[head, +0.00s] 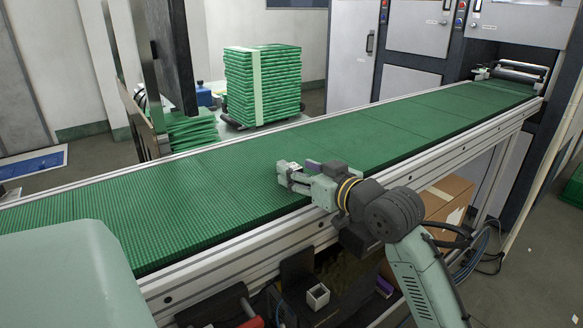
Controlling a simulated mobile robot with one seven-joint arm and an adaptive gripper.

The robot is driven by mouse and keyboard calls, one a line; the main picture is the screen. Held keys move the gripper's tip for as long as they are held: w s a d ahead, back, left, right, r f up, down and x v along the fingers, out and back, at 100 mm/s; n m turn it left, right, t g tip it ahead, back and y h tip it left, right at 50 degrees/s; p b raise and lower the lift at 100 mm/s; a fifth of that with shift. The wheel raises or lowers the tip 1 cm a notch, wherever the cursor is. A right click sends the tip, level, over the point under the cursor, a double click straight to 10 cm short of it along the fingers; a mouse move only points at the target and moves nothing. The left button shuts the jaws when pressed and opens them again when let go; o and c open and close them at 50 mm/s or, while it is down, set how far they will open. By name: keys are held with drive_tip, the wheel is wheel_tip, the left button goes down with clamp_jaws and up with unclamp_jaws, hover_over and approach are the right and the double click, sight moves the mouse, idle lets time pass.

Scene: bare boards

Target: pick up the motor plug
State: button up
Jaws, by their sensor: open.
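My gripper (287,175) reaches in from the right, low over the near side of the green conveyor belt (130,215). It is open, with its fingertips pointing left. I cannot tell for sure which of these is the motor plug. My gripper and wrist hide part of the belt there.
The belt is otherwise bare and runs to a machine (420,45) at the back right. A metal rail (240,245) edges its near side. Stacked green trays (262,85) stand behind it. Below are a small grey open box (318,296) and a cardboard box (447,200).

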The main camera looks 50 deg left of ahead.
drive_tip(key=shift+a, duration=0.4)
drive_tip(key=shift+c, duration=0.2)
clamp_jaws()
